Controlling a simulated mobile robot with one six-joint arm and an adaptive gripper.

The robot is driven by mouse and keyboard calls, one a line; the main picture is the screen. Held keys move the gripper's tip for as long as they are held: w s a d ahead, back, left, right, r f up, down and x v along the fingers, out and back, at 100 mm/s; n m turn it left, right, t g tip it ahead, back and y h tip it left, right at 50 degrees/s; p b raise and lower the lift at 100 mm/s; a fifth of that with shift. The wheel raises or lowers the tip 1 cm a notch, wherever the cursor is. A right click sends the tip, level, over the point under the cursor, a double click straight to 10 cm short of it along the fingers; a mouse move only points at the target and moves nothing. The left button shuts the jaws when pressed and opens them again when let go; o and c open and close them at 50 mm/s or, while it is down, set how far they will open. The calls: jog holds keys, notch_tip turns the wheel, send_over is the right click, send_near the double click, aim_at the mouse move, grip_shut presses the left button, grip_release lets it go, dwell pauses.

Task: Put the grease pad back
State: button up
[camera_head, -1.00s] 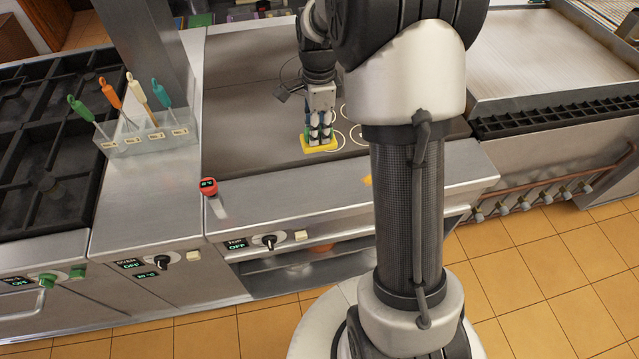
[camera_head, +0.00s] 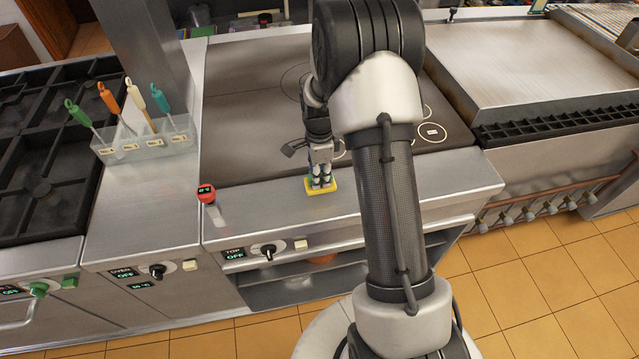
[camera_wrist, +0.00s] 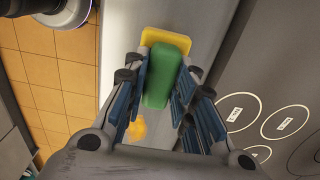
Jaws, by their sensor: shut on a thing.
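The grease pad is a yellow pad (camera_head: 322,187) with a green grip (camera_wrist: 162,80) on top. In the head view it is at the steel front ledge (camera_head: 270,205) of the cooktop. My gripper (camera_head: 321,178) points down and is shut on the green grip, with its blue-lined fingers on both sides in the wrist view (camera_wrist: 160,95). The yellow part also shows beyond the grip in the wrist view (camera_wrist: 168,38). I cannot tell whether the pad touches the ledge. The fingers hide part of the grip in the head view.
A red-topped device (camera_head: 206,193) stands on the ledge to the left. A clear holder (camera_head: 150,143) with several coloured-handled tools is further left. The ledge between device and pad is clear.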

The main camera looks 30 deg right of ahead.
notch_tip(320, 180, down, 4)
jog(key=shift+r+b, duration=0.15)
jog(key=shift+b, duration=0.2)
jog(key=shift+c, duration=0.4)
jog(key=o, duration=1)
jog(key=shift+o, duration=0.2)
jog(key=shift+r, duration=0.1)
